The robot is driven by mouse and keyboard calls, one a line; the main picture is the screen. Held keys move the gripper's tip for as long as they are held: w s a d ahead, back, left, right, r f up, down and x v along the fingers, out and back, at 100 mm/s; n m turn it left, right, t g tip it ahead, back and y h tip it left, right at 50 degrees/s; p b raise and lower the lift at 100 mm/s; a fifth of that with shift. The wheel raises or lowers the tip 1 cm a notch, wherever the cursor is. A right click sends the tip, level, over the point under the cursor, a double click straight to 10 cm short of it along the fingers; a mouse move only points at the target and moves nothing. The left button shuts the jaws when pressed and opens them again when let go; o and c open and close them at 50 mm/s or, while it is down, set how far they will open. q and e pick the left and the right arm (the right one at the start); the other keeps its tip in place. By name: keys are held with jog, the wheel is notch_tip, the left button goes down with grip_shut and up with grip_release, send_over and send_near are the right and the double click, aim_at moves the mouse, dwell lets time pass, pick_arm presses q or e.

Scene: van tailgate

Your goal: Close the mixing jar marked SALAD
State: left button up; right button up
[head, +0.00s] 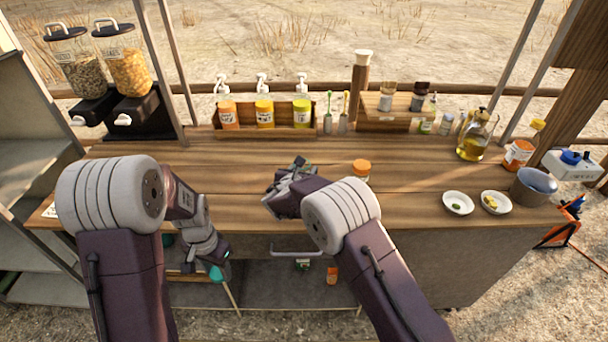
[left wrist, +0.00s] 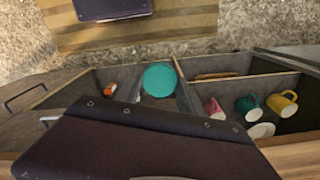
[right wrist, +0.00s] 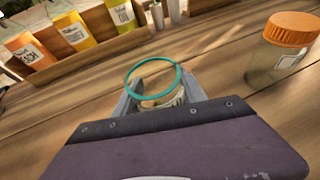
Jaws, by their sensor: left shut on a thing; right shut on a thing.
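My left gripper (head: 217,264) is shut on a round teal lid (head: 216,273), low in front of the counter's front edge. In the left wrist view the lid (left wrist: 160,80) shows face-on between the fingers, above an open drawer. My right gripper (head: 296,170) is shut on a clear jar with a teal rim (right wrist: 154,80) on the wooden counter. The jar looks open at the top, and pale contents show low inside. In the head view my right gripper largely hides the jar. I cannot read a SALAD label on it. The lid and jar are well apart.
An orange-lidded jar (head: 361,170) stands just right of my right gripper. The open drawer holds pink, teal and yellow mugs (left wrist: 283,103). A rack of pump bottles (head: 264,114) stands at the back. Two small white dishes (head: 458,203) stand at right. The counter's left-middle is clear.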

pick_arm(q)
jog(key=shift+r, duration=0.1)
pick_arm(e)
jog(key=shift+r, duration=0.5)
pick_arm(q)
jog(key=shift+f+b, duration=0.7)
jog(key=shift+f, duration=0.05)
pick_arm(e)
jog(key=s+a, duration=0.1)
jog(key=s, duration=0.4)
jog(key=s+a, duration=0.2)
jog(key=s, duration=0.4)
jog(key=s+a, duration=0.1)
jog(key=s, duration=0.5)
jog(key=shift+s+a, duration=0.2)
jog(key=shift+a, duration=0.1)
jog(key=o, duration=0.6)
grip_shut()
